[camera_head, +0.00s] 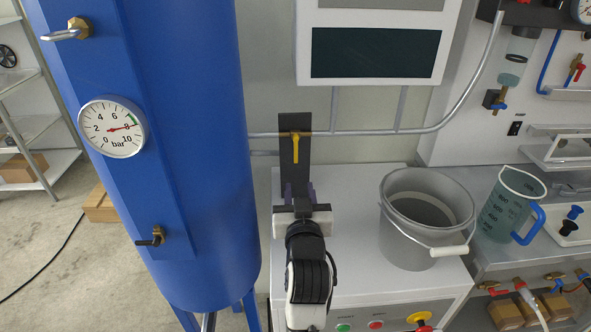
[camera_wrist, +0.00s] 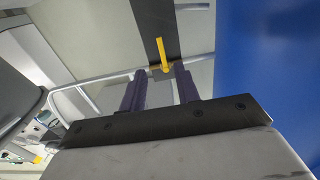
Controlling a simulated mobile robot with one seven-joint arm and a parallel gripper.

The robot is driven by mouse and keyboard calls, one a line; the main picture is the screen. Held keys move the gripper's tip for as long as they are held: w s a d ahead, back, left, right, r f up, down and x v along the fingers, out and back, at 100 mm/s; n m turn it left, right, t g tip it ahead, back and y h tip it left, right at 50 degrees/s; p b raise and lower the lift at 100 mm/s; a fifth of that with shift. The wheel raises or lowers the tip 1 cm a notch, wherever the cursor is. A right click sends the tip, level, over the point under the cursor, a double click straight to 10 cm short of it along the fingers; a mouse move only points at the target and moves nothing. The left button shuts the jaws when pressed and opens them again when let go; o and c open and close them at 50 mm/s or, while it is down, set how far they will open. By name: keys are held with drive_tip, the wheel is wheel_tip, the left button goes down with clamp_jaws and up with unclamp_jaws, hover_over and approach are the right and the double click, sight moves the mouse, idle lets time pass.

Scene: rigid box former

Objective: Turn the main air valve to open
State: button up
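A yellow valve lever (camera_head: 296,150) sits on a dark upright plate (camera_head: 295,122) behind the white cabinet, in line with a horizontal grey pipe. Its handle hangs down, across the pipe's direction. I see no label naming it as the main air valve. My gripper (camera_head: 300,188) is in front of and below the lever, with its two purple fingers apart and nothing between them. In the wrist view, the yellow lever (camera_wrist: 161,52) shows beyond the open fingertips of my gripper (camera_wrist: 161,72), apart from them as far as I can see.
A blue tank (camera_head: 195,130) with a pressure gauge (camera_head: 111,127) and small brass valves stands close on the left. A grey bucket (camera_head: 405,240) stands on the white cabinet (camera_head: 365,290) to the right. A measuring jug (camera_head: 505,210) is further right. A dark-screened panel (camera_head: 375,53) hangs above.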

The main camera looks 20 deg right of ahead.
sight(296, 159)
drive_tip(key=p+x, duration=0.2)
drive_tip(key=x, duration=0.8)
drive_tip(key=shift+w+p, duration=0.35)
drive_tip(key=shift+p, duration=0.05)
clamp_jaws()
